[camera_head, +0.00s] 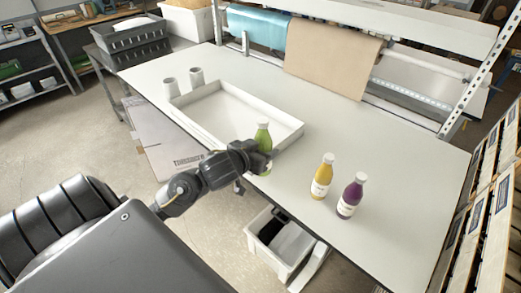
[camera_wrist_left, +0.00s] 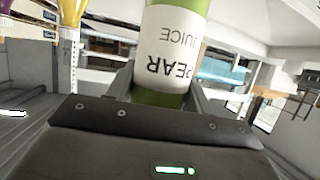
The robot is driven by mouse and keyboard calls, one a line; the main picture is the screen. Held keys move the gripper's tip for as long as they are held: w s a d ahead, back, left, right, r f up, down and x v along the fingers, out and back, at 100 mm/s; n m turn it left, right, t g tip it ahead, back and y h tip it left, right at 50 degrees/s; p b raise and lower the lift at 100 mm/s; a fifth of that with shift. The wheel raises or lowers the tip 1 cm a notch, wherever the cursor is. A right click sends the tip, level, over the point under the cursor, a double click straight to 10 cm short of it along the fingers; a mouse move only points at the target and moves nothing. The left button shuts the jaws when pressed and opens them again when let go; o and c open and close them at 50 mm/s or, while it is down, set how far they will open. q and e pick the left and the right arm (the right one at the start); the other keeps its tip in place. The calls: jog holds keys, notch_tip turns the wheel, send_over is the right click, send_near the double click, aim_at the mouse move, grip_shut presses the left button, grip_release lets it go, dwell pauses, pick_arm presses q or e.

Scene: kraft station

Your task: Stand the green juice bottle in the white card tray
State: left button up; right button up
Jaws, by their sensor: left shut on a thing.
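The green juice bottle (camera_head: 263,137) has a white cap and stands upright at the front edge of the white card tray in the head view. My left gripper (camera_head: 262,158) is shut on it, and the arm hides part of it. In the left wrist view the bottle (camera_wrist_left: 170,50) fills the middle between the fingers, its white label reading "PEAR JUICE" upside down. The white card tray (camera_head: 290,121) lies on the white table just behind the bottle and is empty where I see it. I cannot tell whether the bottle touches the table. My right gripper is not in view.
A yellow bottle (camera_head: 322,178) and a purple bottle (camera_head: 351,196) stand on the table (camera_head: 400,170) to the right. Two white cups (camera_head: 196,76) stand behind the tray at left. A brown paper roll (camera_head: 330,57) hangs at the back. A white bin (camera_head: 283,250) sits below the front edge.

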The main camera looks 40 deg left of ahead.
pick_arm(q)
jog(key=shift+w+d, duration=0.1)
jog(key=shift+d, duration=0.1)
jog(key=w+d+b, duration=0.5)
jog(key=d+b, duration=0.6)
jog(key=b, duration=0.3)
jog(key=shift+w+d+m+h, duration=0.3)
jog(key=shift+w+h, duration=0.1)
